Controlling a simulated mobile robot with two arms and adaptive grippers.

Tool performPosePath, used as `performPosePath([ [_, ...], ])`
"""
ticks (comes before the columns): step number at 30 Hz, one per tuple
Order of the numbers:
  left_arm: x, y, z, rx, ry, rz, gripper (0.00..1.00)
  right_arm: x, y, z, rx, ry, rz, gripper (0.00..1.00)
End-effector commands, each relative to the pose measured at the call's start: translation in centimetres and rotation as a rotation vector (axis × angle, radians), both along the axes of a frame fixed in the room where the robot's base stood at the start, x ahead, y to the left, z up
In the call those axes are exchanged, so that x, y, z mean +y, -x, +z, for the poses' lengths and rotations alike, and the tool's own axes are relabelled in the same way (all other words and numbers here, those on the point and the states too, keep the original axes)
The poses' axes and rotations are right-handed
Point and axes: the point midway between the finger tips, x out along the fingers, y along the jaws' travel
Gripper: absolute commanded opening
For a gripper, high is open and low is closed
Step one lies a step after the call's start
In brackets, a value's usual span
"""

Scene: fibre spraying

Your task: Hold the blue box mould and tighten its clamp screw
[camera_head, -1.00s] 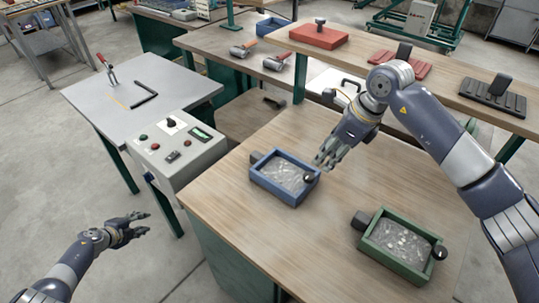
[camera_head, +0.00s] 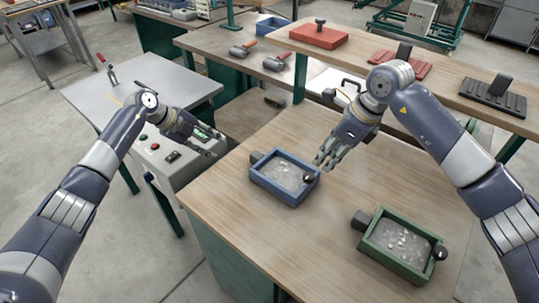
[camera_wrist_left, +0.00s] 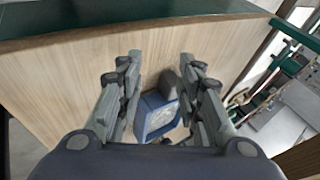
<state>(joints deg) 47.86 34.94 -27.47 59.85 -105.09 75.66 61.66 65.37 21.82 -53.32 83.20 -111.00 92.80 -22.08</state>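The blue box mould (camera_head: 284,198) sits on the wooden table, filled with grey, glassy-looking material. A dark block (camera_head: 256,157) is on its left side and a round black knob (camera_head: 308,178) at its right side. My left gripper (camera_head: 214,147) is open and empty, in the air left of the mould, over the control box. In the left wrist view the mould (camera_wrist_left: 157,116) shows beyond and between the spread fingers (camera_wrist_left: 160,95), apart from them. My right gripper (camera_head: 322,164) appears open and empty, just above and right of the knob, apparently not touching it.
A green box mould (camera_head: 390,263) with a similar block and knob stands at the table's front right. A control box (camera_head: 165,165) with buttons and a grey table (camera_head: 165,80) are at the left. The wooden table (camera_head: 255,235) is clear around the blue mould.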

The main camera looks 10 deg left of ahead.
Motion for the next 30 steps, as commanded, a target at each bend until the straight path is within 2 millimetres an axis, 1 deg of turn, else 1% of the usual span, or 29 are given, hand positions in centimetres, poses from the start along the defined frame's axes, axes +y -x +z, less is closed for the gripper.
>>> performPosePath([
  [1, -3.4, 0.2, 0.8, 0.045, -0.017, -0.038, 0.33, 0.0, 0.0, 0.0, 0.000, 0.000, 0.000, 0.33],
  [2, -5.1, 0.5, 1.1, 0.081, -0.034, -0.054, 0.33, 0.0, 0.0, 0.0, 0.000, 0.000, 0.000, 0.33],
  [3, -7.4, 1.1, 1.5, 0.128, -0.064, -0.072, 0.33, 0.0, 0.0, 0.0, 0.000, 0.000, 0.000, 0.33],
  [6, -12.0, 2.7, 2.6, 0.230, -0.165, -0.095, 0.33, 0.0, 0.0, 0.0, 0.000, 0.000, 0.000, 0.33],
  [9, -15.2, 4.3, 3.6, 0.299, -0.284, -0.092, 0.33, 0.0, 0.0, 0.0, 0.000, 0.000, 0.000, 0.33],
  [12, -17.3, 5.6, 4.4, 0.338, -0.395, -0.071, 0.33, 0.0, 0.0, 0.0, 0.000, 0.000, 0.000, 0.33],
  [16, -18.8, 6.7, 5.1, 0.358, -0.501, -0.038, 0.33, 0.0, 0.0, 0.0, 0.000, 0.000, 0.000, 0.33],
  [19, -19.2, 7.1, 5.3, 0.362, -0.545, -0.019, 0.33, 0.0, 0.0, 0.0, 0.000, 0.000, 0.000, 0.33],
  [22, -19.4, 7.4, 4.9, 0.365, -0.563, -0.011, 0.33, 0.0, 0.0, 0.0, 0.000, 0.000, 0.000, 0.33],
  [26, -19.4, 7.4, 3.4, 0.368, -0.563, -0.010, 0.33, 0.0, 0.0, 0.0, 0.000, 0.000, 0.000, 0.33],
  [30, -19.4, 7.4, 0.8, 0.369, -0.563, -0.010, 0.33, 0.0, 0.0, 0.0, 0.000, 0.000, 0.000, 0.33],
])
